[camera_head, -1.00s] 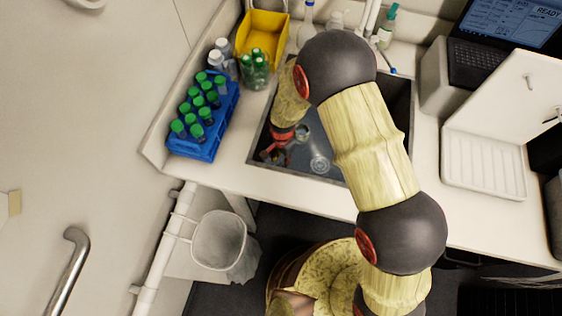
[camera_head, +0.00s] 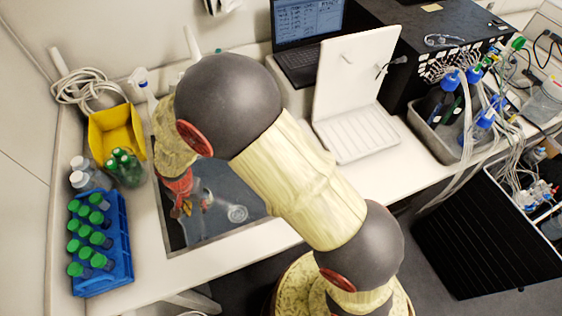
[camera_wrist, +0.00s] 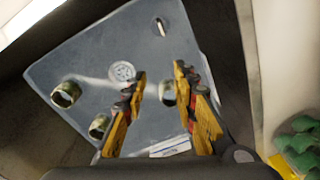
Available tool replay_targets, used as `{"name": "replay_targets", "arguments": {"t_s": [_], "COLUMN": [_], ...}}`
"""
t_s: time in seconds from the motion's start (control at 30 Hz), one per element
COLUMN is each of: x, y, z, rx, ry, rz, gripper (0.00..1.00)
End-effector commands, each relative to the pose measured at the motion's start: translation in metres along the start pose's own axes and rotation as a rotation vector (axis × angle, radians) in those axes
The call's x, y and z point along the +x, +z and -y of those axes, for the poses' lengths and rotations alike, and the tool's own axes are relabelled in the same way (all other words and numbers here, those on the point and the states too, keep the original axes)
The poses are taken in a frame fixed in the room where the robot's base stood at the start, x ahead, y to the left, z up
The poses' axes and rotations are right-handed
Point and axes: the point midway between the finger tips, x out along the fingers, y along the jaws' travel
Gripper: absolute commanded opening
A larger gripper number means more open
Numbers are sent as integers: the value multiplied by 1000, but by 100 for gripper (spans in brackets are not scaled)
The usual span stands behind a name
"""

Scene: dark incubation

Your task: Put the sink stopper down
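The dark sink basin (camera_head: 222,185) is partly hidden behind my arm in the head view. My gripper (camera_head: 181,210) is low in its left part. In the wrist view my gripper (camera_wrist: 160,72) has its two fingers spread, with a clear gap and nothing visibly clamped. Below, the grey sink floor (camera_wrist: 105,45) shows a round drain grille (camera_wrist: 122,71). A small metal cup-like piece (camera_wrist: 167,92) shows between the fingers, apparently below them. Two similar pieces (camera_wrist: 66,94) (camera_wrist: 99,126) lie at left. I cannot tell which thing, if any, is the sink stopper.
A blue rack (camera_head: 120,245) of green-capped bottles, a yellow bin (camera_head: 117,130) and loose bottles (camera_head: 124,168) stand left of the sink. A white drying board (camera_head: 350,85), a laptop (camera_head: 300,65) and a tubed bottle tray (camera_head: 440,145) are to the right. The counter's front right is clear.

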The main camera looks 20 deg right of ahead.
Motion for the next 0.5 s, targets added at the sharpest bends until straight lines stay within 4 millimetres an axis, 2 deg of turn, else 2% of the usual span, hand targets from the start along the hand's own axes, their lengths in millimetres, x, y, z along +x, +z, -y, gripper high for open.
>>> {"name": "replay_targets", "arguments": {"t_s": [0.03,0.2,0.33,0.5], "x": [-33,-127,-191,-260], "y": [-14,-42,-50,-44], "z": [-8,-51,-92,-153], "rx": [-12,-93,-156,-236], "ry": [-25,-73,-98,-113], "rz": [-21,-83,-141,-222], "gripper": [28,28,28,28]}}
